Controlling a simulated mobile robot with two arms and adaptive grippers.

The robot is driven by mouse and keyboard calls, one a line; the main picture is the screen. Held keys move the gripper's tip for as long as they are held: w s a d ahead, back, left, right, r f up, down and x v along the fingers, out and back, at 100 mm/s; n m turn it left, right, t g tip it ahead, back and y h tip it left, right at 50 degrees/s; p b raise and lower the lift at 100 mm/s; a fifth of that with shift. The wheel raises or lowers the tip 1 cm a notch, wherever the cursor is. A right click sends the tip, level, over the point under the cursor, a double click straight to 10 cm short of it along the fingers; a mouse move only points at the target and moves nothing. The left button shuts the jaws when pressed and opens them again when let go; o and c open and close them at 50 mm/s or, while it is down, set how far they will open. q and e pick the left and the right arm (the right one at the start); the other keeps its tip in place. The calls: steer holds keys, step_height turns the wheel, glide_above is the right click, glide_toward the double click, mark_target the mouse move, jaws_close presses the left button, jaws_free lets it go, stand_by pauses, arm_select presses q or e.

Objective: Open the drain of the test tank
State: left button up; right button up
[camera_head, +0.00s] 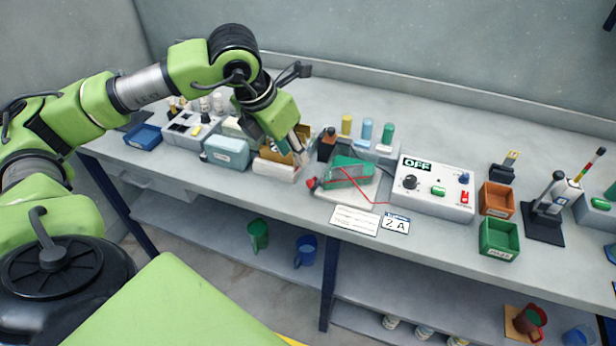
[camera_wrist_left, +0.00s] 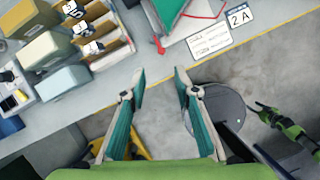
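The test tank (camera_head: 350,171) looks like a clear, slanted box with green inside, on a pale base. It stands left of the control box, and part of it shows at the top of the left wrist view (camera_wrist_left: 170,10). A small red part (camera_head: 312,184), perhaps the drain tap, sits at its front left corner and also shows in the left wrist view (camera_wrist_left: 158,45). My left gripper (camera_head: 302,157) is above the bench, left of the tank. In the left wrist view its fingers (camera_wrist_left: 160,80) are apart with nothing between them.
The control box (camera_head: 432,187) reads OFF. A label card (camera_head: 395,224) marked 2A lies at the bench edge. Pale boxes (camera_head: 226,152) and a sectioned tray stand left of the tank. Orange (camera_head: 496,200) and green (camera_head: 499,238) bins stand right. Colored-capped bottles stand behind.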

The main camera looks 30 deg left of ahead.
mark_target(310, 181)
arm_select(q)
steer(key=p+x, duration=0.2)
steer(key=x, duration=1)
steer(key=shift+d+f+p, duration=0.15)
steer(key=shift+f+p, duration=0.15)
jaws_close()
